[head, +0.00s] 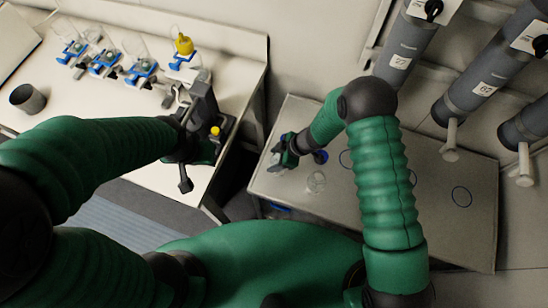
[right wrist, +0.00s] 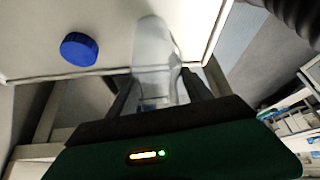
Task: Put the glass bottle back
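My right gripper (head: 283,156) is over the left end of the grey metal table (head: 420,215). In the right wrist view a clear glass bottle (right wrist: 153,48) stands out between its two fingers (right wrist: 160,88), which close in on its sides; its lower part is hidden by the gripper. In the head view the bottle is small and partly hidden at the fingertips.
Another clear glass item (head: 316,181) stands on the metal table. Blue ring marks (head: 461,197) lie to its right. The white bench (head: 90,115) holds several blue-based flask stands, a yellow-liquid flask (head: 184,45) and a dark cup (head: 27,98). Grey cylinders (head: 480,70) hang at upper right.

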